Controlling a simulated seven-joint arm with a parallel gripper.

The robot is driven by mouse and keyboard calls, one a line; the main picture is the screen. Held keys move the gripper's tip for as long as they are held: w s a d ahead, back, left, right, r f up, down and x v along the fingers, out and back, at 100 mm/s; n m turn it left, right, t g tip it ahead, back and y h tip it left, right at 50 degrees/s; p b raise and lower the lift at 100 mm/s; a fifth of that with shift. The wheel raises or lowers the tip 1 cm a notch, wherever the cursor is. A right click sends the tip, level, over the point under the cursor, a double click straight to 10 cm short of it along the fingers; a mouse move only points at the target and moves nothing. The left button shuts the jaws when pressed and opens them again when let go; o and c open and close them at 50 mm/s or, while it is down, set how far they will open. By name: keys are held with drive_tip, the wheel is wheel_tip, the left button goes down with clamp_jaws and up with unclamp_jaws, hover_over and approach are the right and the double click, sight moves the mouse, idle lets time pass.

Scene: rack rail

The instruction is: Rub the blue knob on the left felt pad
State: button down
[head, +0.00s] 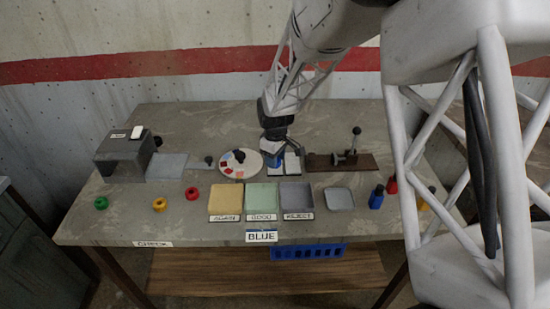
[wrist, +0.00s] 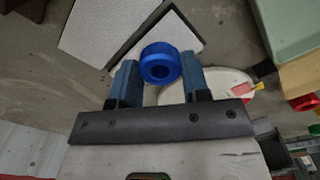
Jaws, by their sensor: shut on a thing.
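The blue knob (wrist: 160,63) is a ring-like piece with a dark centre hole. In the wrist view it sits between the two blue fingers of my gripper (wrist: 160,80), which is shut on it. Two pale felt pads lie beneath and beyond it. The one farther from the round dial shows clearly (wrist: 108,28). The other, the left pad (wrist: 178,36), is partly covered by the knob and fingers. In the head view my gripper (head: 273,160) is over the pads, and the right pad (head: 293,163) shows beside it. I cannot tell whether the knob touches the left pad.
A round white dial (head: 232,167) stands close on the left, and a brown board with a lever (head: 345,162) on the right. Yellow (head: 226,199), green (head: 262,196) and grey (head: 296,195) trays line the front. Red (head: 192,193), yellow (head: 160,204) and green (head: 101,203) knobs lie left.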

drive_tip(key=shift+s, duration=0.15)
drive_tip(key=shift+s, duration=0.5)
drive_tip(key=shift+w+f, duration=0.1)
drive_tip(key=shift+w, duration=0.05)
drive_tip(key=shift+w+f, duration=0.1)
drive_tip(key=shift+w, duration=0.4)
drive_tip(key=shift+w, duration=0.1)
idle(0.4)
drive_tip(key=shift+w, duration=0.1)
drive_tip(key=shift+w, duration=0.5)
drive_tip(key=shift+w, duration=0.2)
